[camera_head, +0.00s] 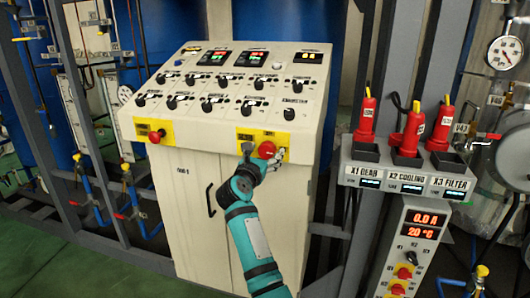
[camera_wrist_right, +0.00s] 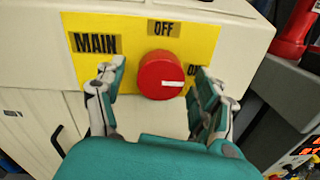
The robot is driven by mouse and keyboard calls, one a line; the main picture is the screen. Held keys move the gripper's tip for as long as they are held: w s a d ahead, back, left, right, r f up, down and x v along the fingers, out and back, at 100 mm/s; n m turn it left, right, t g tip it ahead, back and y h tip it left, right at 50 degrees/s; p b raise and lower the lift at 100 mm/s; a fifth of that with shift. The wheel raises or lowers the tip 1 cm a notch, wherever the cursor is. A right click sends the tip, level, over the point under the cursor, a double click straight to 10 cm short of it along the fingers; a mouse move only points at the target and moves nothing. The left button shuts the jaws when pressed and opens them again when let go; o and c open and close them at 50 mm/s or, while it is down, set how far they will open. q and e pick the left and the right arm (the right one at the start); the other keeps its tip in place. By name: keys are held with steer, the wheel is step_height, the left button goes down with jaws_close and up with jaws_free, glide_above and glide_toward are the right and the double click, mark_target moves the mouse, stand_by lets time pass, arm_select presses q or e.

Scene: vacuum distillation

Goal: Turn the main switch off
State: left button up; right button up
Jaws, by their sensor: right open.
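The main switch is a red round knob (camera_head: 266,149) on a yellow plate at the lower right of the white control cabinet's front. In the right wrist view the knob (camera_wrist_right: 160,72) shows a white mark pointing right, toward the partly hidden "ON" label. The yellow plate (camera_wrist_right: 130,38) carries "MAIN" at the left and "OFF" above the knob. My right gripper (camera_wrist_right: 154,84) is open, with one finger on each side of the knob; I cannot tell if they touch it. In the head view my right gripper (camera_head: 263,163) is right at the knob. My left gripper is not in view.
A second red knob (camera_head: 155,136) is on another yellow plate at the left of the cabinet (camera_head: 190,200). Several black knobs and displays cover the sloped panel above. A grey holder (camera_head: 405,173) with red-handled tools stands close to the right.

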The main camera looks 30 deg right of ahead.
steer(key=c, duration=1.2)
steer(key=shift+o, duration=0.2)
steer(key=n+p, duration=0.3)
steer(key=shift+r, duration=0.2)
steer(key=n+p, duration=0.9)
steer(key=shift+n+t, duration=0.3)
steer(key=shift+n, duration=0.1)
steer(key=n+p, duration=0.3)
steer(key=n, duration=0.1)
steer(key=shift+f, duration=0.1)
arm_select(q)
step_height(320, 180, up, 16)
steer(key=p, duration=0.1)
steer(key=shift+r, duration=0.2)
arm_select(e)
steer(key=shift+f+n, duration=0.1)
steer(key=shift+n, duration=0.7)
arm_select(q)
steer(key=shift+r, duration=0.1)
